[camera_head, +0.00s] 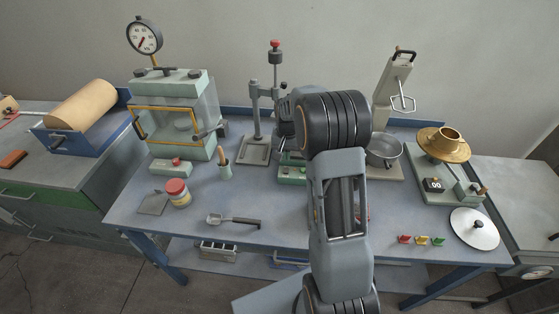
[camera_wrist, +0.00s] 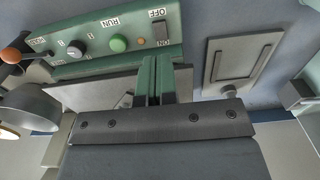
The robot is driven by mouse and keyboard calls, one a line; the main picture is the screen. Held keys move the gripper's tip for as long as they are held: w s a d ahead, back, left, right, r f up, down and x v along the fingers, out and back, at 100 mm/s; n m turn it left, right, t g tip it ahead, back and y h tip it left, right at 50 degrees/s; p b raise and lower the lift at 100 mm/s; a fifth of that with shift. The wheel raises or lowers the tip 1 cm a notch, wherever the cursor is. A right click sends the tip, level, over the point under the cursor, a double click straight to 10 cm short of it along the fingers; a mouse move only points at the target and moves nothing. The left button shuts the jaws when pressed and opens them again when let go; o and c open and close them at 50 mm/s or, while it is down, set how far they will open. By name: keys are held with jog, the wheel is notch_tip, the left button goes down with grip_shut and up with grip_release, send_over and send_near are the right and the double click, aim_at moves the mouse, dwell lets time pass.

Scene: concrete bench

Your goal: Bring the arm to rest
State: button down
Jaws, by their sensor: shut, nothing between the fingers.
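My arm (camera_head: 342,215) rises from the bottom middle in the head view and reaches over the bench (camera_head: 300,215). Its wrist end points away towards the back of the bench, and it hides my gripper there. In the wrist view my gripper (camera_wrist: 156,93) shows at the middle, shut and empty. It is over a green machine with a control panel (camera_wrist: 118,43) marked RUN, OFF and ON. I cannot tell whether the fingers touch the machine.
Left on the bench are a glass-walled press (camera_head: 178,115), a red-lidded jar (camera_head: 178,193) and a scoop (camera_head: 232,220). Right are a metal bowl (camera_head: 384,148), a brass-topped device (camera_head: 443,145) and a round lid (camera_head: 474,229). The front middle-left surface is mostly clear.

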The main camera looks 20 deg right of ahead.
jog(key=s+a+r+n+t, duration=0.1)
jog(key=s+a+r+n, duration=0.1)
jog(key=s, duration=0.5)
jog(key=s+a+r+n+t, duration=0.1)
jog(key=s+a+r+n, duration=0.1)
jog(key=s+a+r, duration=0.3)
jog(key=s+a+r+n+t, duration=0.1)
jog(key=s+r, duration=0.4)
jog(key=s, duration=0.5)
jog(key=a+t, duration=0.1)
jog(key=a, duration=0.1)
jog(key=shift+a+r+n, duration=0.4)
